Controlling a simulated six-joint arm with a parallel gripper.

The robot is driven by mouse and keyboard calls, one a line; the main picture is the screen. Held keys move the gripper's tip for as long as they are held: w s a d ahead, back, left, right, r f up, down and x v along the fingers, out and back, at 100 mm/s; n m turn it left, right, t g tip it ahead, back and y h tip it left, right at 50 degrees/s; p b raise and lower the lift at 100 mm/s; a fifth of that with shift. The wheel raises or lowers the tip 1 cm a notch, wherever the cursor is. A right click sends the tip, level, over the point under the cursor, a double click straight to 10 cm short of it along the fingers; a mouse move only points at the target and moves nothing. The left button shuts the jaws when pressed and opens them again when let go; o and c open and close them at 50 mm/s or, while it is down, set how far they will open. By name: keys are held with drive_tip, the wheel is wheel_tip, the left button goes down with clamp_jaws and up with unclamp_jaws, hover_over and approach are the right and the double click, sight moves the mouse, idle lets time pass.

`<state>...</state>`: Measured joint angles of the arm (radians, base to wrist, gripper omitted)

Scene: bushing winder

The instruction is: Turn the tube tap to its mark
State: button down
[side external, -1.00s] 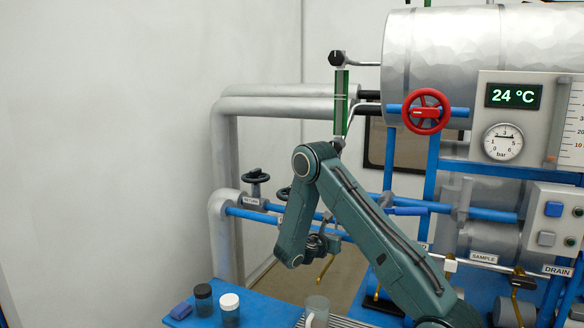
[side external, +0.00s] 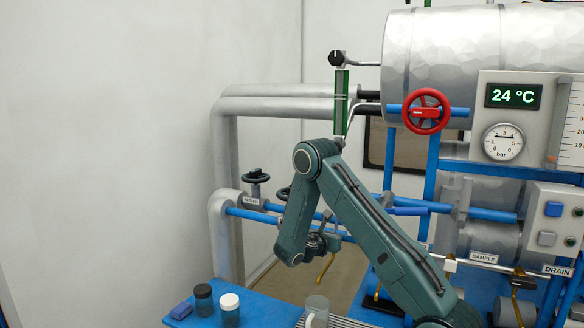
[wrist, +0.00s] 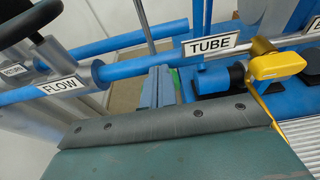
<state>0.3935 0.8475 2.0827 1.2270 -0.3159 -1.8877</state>
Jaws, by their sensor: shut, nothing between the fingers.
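The tube tap (wrist: 278,65) has a yellow lever and stands right of the TUBE label (wrist: 211,45) in the wrist view. A thin gold spout curves down beside it. My gripper (wrist: 157,76) shows there as two blue-grey fingers close together, shut and empty, left of the tap and apart from it. In the side view my gripper (side external: 322,243) hangs beside the blue pipes, partly hidden by my forearm. A gold bent piece (side external: 325,268) shows just below it; I cannot tell which tap it belongs to. I cannot make out the tap's mark.
A FLOW label (wrist: 59,86) and dark handwheel are at left in the wrist view.

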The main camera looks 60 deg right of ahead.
drive_tip(key=v, duration=0.2)
drive_tip(key=f+v, duration=0.1)
drive_tip(key=v, duration=0.2)
drive_tip(key=shift+a+f, duration=0.1)
drive_tip(key=shift+a, duration=0.25)
drive_tip(key=shift+w+a, duration=0.25)
drive_tip(key=shift+w, duration=0.35)
drive_tip(key=shift+w+a, duration=0.25)
drive_tip(key=shift+w, duration=0.35)
drive_tip(key=shift+d, duration=0.1)
drive_tip(key=r+x, duration=0.1)
drive_tip(key=x, duration=0.5)
drive_tip(key=shift+d+r, duration=0.4)
drive_tip(key=shift+d, duration=0.05)
drive_tip(key=shift+s+f, duration=0.2)
drive_tip(key=shift+f, duration=0.4)
idle(0.9)
